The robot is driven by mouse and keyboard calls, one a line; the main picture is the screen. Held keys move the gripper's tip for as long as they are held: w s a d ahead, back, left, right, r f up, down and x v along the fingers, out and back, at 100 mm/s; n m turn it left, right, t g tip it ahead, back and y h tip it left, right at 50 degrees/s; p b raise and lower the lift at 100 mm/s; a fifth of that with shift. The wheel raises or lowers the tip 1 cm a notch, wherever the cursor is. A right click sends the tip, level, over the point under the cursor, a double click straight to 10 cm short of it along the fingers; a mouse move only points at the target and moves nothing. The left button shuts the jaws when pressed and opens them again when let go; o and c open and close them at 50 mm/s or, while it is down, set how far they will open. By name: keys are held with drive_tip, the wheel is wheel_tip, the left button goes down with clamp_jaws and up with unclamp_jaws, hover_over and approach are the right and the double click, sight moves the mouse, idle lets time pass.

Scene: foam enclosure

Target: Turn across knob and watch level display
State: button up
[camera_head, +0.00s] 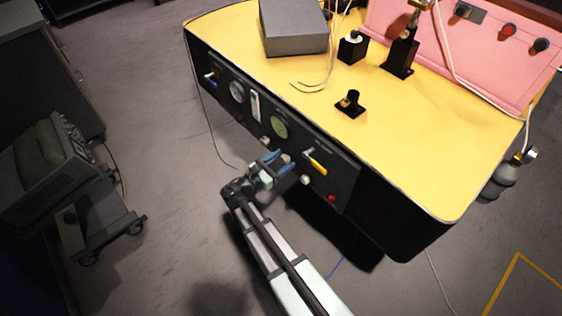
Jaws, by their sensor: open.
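The black front panel (222,96) of the yellow-topped enclosure carries the controls. From left to right it has a blue-handled knob (210,79), a round pale gauge (237,91), a white upright strip display (255,107), a green round dial (279,126) and a yellow-handled knob (316,164). I cannot tell which knob is the across knob; the strip may be the level display, but its reading is too small. My gripper (277,160) is open, with bluish fingers, in front of the panel below the green dial. It appears empty; contact with the panel is unclear.
Small white knobs (305,179) and a red button (332,198) sit low on the panel. A grey box (293,27) and black fixtures (401,52) stand on the yellow top (440,150). A wheeled cart (103,215) stands at left; floor between is clear.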

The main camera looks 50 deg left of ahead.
drive_tip(key=c, duration=1)
drive_tip(key=shift+m, duration=0.3)
drive_tip(key=m, duration=0.4)
drive_tip(key=shift+d+m, duration=0.1)
drive_tip(key=shift+m, duration=0.2)
drive_tip(key=m, duration=0.5)
drive_tip(key=shift+f, duration=0.1)
drive_tip(key=shift+m, duration=0.3)
drive_tip(key=o, duration=1)
